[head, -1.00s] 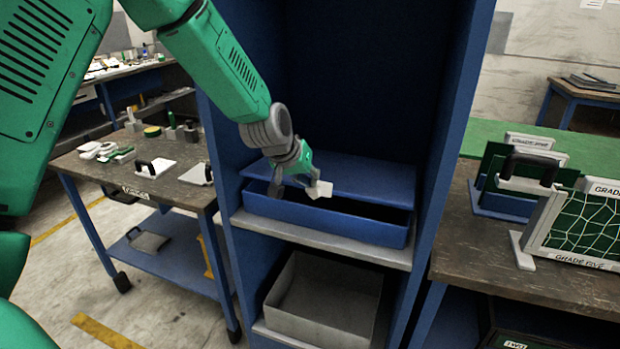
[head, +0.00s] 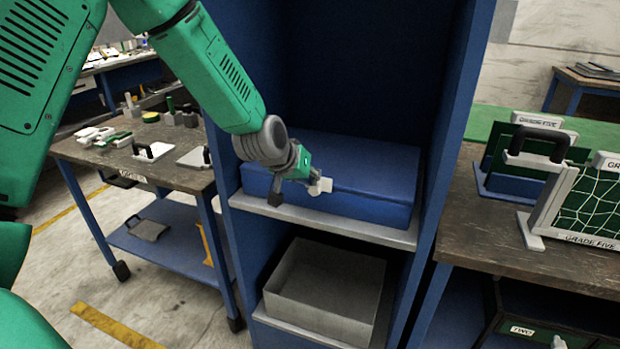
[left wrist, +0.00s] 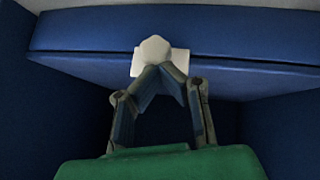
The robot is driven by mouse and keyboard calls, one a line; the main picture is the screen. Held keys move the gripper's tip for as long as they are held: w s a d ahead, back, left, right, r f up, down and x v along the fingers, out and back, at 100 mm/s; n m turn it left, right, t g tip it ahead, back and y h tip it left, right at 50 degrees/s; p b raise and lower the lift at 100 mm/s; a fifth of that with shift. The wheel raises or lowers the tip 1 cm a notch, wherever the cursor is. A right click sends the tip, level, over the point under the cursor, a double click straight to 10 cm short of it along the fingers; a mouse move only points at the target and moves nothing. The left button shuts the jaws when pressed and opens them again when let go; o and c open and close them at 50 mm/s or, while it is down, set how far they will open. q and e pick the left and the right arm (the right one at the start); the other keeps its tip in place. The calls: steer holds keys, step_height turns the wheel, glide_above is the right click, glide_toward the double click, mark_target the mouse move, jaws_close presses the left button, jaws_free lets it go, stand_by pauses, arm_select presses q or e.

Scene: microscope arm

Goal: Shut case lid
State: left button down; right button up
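The blue case (head: 372,209) lies on the grey shelf inside the blue cabinet. Its blue lid (head: 372,165) lies down over it, with only a thin seam showing along the front. A white tab (head: 321,187) sits at the lid's front edge. My left gripper (head: 306,180) is at this tab. In the left wrist view, my left gripper's fingers (left wrist: 160,72) converge on the white tab (left wrist: 154,50), and the lid (left wrist: 85,70) and case front (left wrist: 85,32) show behind it. The tab's back and the case's left front are partly hidden. My right gripper is out of view.
Cabinet walls (head: 447,150) stand close on both sides of the case. An open grey bin (head: 325,310) is on the shelf below. A cluttered workbench (head: 185,170) is at left, and another bench (head: 460,225) with framed panels is at right.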

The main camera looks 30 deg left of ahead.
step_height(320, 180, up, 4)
steer(key=p, duration=0.4)
arm_select(q)
steer(key=w+r+b+v, duration=0.1)
steer(key=v, duration=1.2)
steer(key=s+d+f+m+g+b, duration=0.15)
steer(key=s+f, duration=0.45)
steer(key=f, duration=0.6)
steer(key=s+d+f+m+g+b, duration=0.1)
steer(key=s+d+f+g, duration=0.15)
steer(key=s+f, duration=0.65)
steer(key=s+d+f+m+g+b, duration=0.2)
steer(key=s+d+f+g, duration=0.1)
steer(key=s+f, duration=1.2)
steer(key=shift+s+d+f+g, duration=0.4)
steer(key=shift+d+f, duration=0.2)
steer(key=shift+f, duration=0.4)
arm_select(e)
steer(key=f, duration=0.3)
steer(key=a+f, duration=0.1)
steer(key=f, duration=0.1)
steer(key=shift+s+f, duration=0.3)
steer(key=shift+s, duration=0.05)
arm_select(q)
steer(key=shift+w+d, duration=0.1)
